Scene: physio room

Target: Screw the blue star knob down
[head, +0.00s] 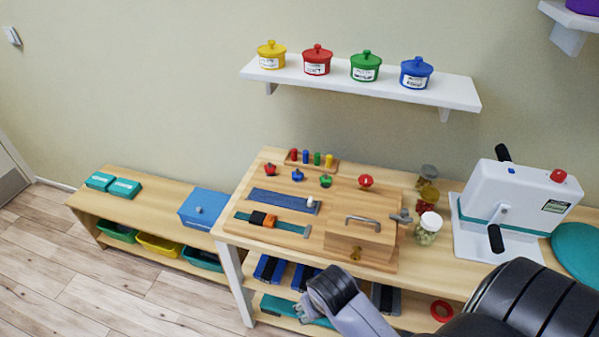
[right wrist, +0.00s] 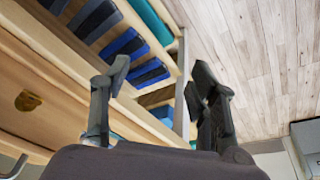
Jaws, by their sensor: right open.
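The blue star knob (head: 297,175) stands on the wooden activity board (head: 338,203), between a red knob (head: 270,169) and a green knob (head: 325,181). A larger red knob (head: 365,181) stands farther right. How far down the blue knob sits cannot be told at this size. My right gripper is open and empty in the right wrist view (right wrist: 158,85), its dark fingers spread apart. In the head view my right arm comes in from the bottom right, in front of the table and well away from the knob. The blue knob does not show in the right wrist view. My left gripper is not in view.
A white machine (head: 505,205) is farther right. Blue weights (head: 270,268) lie on the shelf below. A wall shelf (head: 350,84) holds several coloured pots.

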